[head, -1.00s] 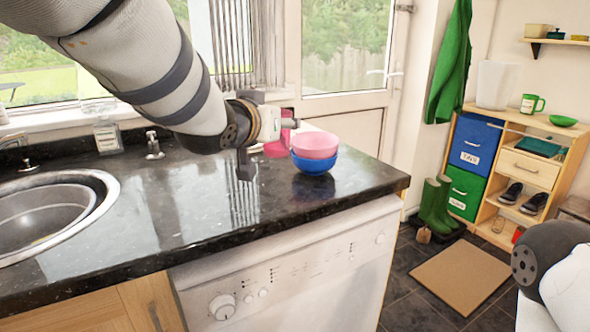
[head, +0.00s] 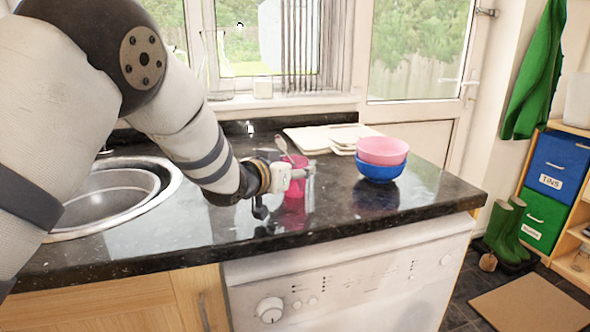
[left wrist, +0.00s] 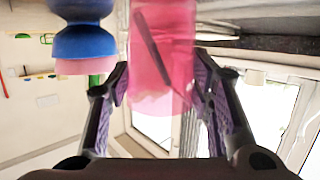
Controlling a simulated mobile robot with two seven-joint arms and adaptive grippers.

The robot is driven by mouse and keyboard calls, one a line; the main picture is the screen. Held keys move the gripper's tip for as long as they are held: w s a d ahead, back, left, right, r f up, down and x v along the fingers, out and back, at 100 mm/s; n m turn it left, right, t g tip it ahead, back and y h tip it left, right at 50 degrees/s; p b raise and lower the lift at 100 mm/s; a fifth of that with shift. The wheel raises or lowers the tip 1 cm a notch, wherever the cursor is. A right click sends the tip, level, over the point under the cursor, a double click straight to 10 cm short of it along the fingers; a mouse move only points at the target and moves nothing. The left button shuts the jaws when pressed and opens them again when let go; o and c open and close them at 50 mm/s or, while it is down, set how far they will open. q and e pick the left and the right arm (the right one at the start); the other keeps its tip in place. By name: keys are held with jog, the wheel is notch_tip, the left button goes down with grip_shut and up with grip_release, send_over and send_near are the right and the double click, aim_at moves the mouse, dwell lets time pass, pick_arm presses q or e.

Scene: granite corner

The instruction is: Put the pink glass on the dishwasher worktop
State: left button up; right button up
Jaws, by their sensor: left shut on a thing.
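The pink glass (head: 295,180) is in my left gripper (head: 287,190), over the dark worktop (head: 425,205) above the white dishwasher (head: 350,280). The glass looks upright, and its base is at or just above the surface; I cannot tell whether it touches. In the left wrist view the glass (left wrist: 165,60) sits between the two fingers of my left gripper (left wrist: 165,95), which is shut on it. A dark thin stick shows through its wall. A spoon (head: 284,147) shows at its rim in the head view. My right gripper is not in view.
A pink bowl (head: 382,150) stacked in a blue bowl (head: 380,168) stands right of the glass. White plates (head: 320,138) lie behind it. The sink (head: 105,198) is to the left. The worktop in front of the bowls is clear.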

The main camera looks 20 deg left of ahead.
pick_arm(q)
jog(key=shift+r, duration=0.1)
jog(key=o, duration=1.3)
jog(key=p+v, duration=0.2)
jog(key=v, duration=1)
jog(key=shift+s, duration=0.1)
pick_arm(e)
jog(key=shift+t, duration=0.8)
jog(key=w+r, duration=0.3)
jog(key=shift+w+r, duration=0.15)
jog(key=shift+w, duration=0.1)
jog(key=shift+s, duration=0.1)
